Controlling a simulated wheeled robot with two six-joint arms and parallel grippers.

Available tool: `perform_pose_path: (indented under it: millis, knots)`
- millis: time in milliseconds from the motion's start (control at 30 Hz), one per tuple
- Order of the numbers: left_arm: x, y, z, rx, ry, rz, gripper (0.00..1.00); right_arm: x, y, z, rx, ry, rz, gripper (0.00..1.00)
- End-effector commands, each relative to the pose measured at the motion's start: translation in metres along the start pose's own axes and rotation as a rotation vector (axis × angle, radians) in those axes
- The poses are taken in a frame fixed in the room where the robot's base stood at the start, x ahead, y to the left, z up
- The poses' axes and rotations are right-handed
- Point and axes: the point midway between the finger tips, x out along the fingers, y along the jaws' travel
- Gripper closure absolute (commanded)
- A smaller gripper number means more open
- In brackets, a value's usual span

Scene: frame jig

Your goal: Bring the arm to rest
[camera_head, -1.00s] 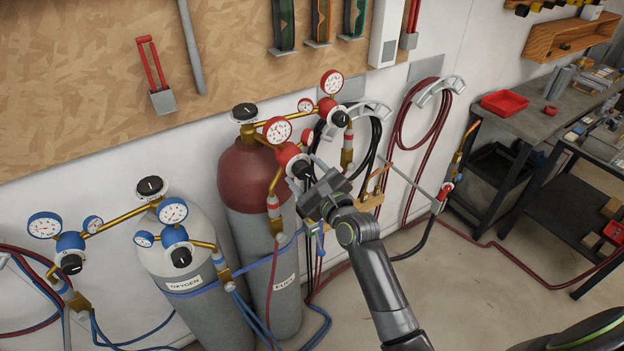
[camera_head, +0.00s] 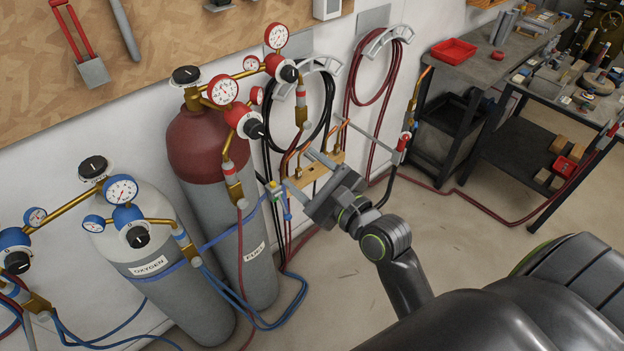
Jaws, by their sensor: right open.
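My right arm comes in from the lower right, and its right gripper (camera_head: 302,172) is open and empty. It hangs in front of the wooden torch holder (camera_head: 322,172), to the right of the fuel cylinder (camera_head: 215,215). The jaws look clear of the cylinder and its regulators, though the exact gap to the holder cannot be told. My left gripper is not in view.
The grey oxygen cylinder (camera_head: 165,275) stands left of the fuel cylinder, with blue hoses on the floor. A torch (camera_head: 408,130) stands at the right of the holder. A workbench (camera_head: 470,75) with a red tray (camera_head: 454,51) is at the back right.

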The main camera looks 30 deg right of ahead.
Motion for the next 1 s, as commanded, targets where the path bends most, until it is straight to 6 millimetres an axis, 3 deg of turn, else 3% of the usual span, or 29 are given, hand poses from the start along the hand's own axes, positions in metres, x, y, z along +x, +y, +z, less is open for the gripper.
perform_pose_path:
  millis: [200,767,867,967,1000]
  knots:
    - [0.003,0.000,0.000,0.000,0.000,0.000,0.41,-0.015,0.000,0.000,0.001,0.000,0.001,0.41]
    - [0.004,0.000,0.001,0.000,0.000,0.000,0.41,-0.014,0.002,-0.004,-0.009,0.008,0.003,0.41]
    - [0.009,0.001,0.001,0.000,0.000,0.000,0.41,-0.009,0.011,-0.030,-0.065,0.054,0.015,0.41]
    - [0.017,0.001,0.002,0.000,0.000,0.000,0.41,-0.002,0.029,-0.082,-0.193,0.142,0.047,0.41]
    - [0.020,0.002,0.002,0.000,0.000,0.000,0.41,0.000,0.039,-0.108,-0.259,0.185,0.070,0.41]
